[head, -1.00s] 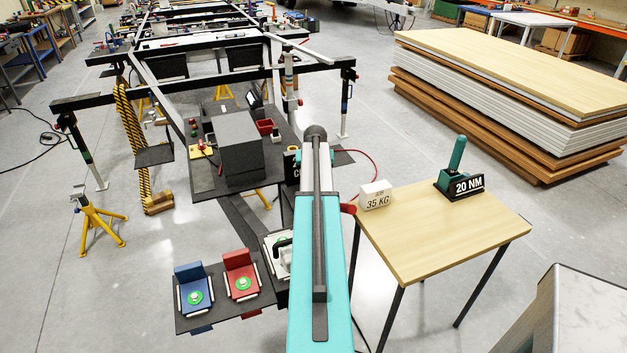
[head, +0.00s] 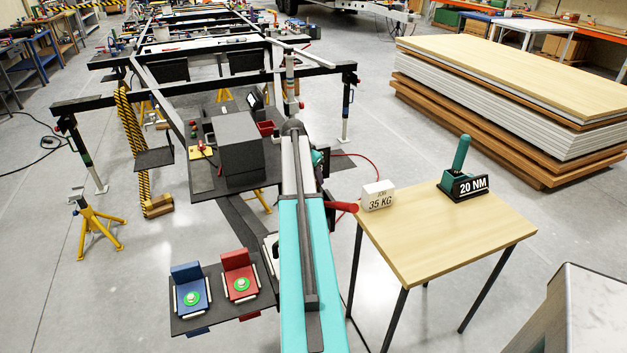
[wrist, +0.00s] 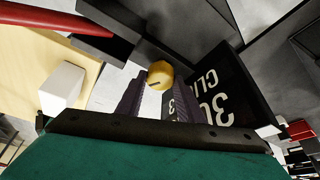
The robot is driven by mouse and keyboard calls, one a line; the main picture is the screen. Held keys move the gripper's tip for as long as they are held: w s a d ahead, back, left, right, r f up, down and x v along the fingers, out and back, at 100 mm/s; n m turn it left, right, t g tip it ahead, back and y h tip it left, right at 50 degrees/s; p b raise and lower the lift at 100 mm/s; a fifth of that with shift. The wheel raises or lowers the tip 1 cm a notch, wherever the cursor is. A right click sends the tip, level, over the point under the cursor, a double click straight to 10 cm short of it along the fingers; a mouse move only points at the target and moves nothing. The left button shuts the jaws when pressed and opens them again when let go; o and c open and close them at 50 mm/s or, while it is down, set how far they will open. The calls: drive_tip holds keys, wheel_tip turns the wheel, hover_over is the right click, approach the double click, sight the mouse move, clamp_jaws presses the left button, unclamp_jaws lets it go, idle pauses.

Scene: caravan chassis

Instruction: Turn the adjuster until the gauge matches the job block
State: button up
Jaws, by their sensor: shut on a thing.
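In the wrist view a round yellow knob (wrist: 160,75) with a dark slot mark sits between the tips of my gripper's (wrist: 157,88) two dark fingers, which are shut on it. Beside it stands a black plate (wrist: 215,85) with white lettering, seen turned over, reading about "30" and "CLIC"; its full text is cut off. In the head view my teal arm hides the gripper and knob. A white block (head: 377,195) marked "35 KG" stands on the wooden table's left edge. A black block (head: 470,187) marked "20 NM" holds an upright green handle. I cannot make out a gauge reading.
A red bar (head: 343,207) sticks out right of my arm near the wooden table (head: 450,235). A dark shelf with blue (head: 190,290) and red (head: 238,275) holders lies left of my arm. A grey box (head: 240,150) stands behind.

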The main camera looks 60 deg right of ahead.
drive_tip(key=shift+w+a+f+m+g+y+b, duration=0.1)
drive_tip(key=shift+m+g+y+b, duration=0.1)
drive_tip(key=shift+m, duration=0.45)
drive_tip(key=shift+w+r+m+g+y+b, duration=0.1)
drive_tip(key=shift+m+g+b, duration=0.15)
drive_tip(key=shift+m, duration=0.35)
drive_tip(key=shift+w+a+f+m+g+y+b, duration=0.1)
drive_tip(key=shift+m+g+b, duration=0.1)
drive_tip(key=shift+m, duration=0.45)
drive_tip(key=o, duration=1.1)
drive_tip(key=shift+d, duration=0.15)
drive_tip(key=shift+s, duration=0.1)
drive_tip(key=shift+r, duration=0.2)
drive_tip(key=b+v, duration=0.2)
drive_tip(key=v, duration=1.1)
drive_tip(key=shift+r, duration=0.2)
